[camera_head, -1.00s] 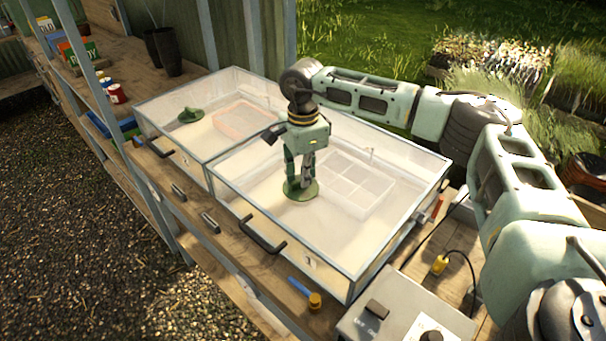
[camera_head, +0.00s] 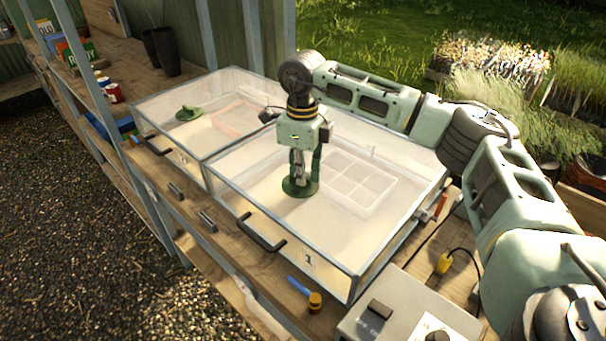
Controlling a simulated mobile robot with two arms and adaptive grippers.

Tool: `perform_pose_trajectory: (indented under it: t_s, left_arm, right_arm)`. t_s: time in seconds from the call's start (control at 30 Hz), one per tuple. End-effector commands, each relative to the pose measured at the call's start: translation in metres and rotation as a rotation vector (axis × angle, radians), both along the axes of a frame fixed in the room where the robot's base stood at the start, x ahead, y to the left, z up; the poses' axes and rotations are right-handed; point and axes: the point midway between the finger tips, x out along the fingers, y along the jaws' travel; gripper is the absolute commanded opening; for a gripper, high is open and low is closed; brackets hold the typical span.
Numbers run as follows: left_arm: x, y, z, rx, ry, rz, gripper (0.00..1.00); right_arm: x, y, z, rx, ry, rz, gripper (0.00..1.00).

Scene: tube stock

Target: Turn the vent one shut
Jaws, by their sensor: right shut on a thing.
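Vent one is a round green disc (camera_head: 299,189) on the clear lid of the near propagator box (camera_head: 315,259), which bears the number 1. My right gripper (camera_head: 300,178) points straight down over the disc, its fingers shut on the vent's raised middle part, which they mostly hide. Another green vent (camera_head: 188,114) is on the lid of the far box (camera_head: 160,98) and has a raised handle. My left gripper is not in view.
A blue-handled tool (camera_head: 300,287) lies at the bench's front edge. Black handles (camera_head: 262,235) stick out of the boxes' fronts. Shelves with pots and packets stand at the left.

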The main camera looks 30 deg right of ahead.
Motion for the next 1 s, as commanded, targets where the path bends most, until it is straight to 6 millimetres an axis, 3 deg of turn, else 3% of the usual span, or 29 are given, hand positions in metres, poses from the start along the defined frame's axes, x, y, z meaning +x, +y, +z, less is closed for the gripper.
perform_pose_trajectory:
  t_s: [0.5,1.0]
  left_arm:
    - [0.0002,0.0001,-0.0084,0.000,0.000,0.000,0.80]
    - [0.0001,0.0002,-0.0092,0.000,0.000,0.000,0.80]
  right_arm:
    - [0.0001,0.0017,0.0011,0.001,-0.004,-0.332,0.00]
    - [0.0004,0.0020,0.0021,0.002,-0.006,-0.392,0.00]
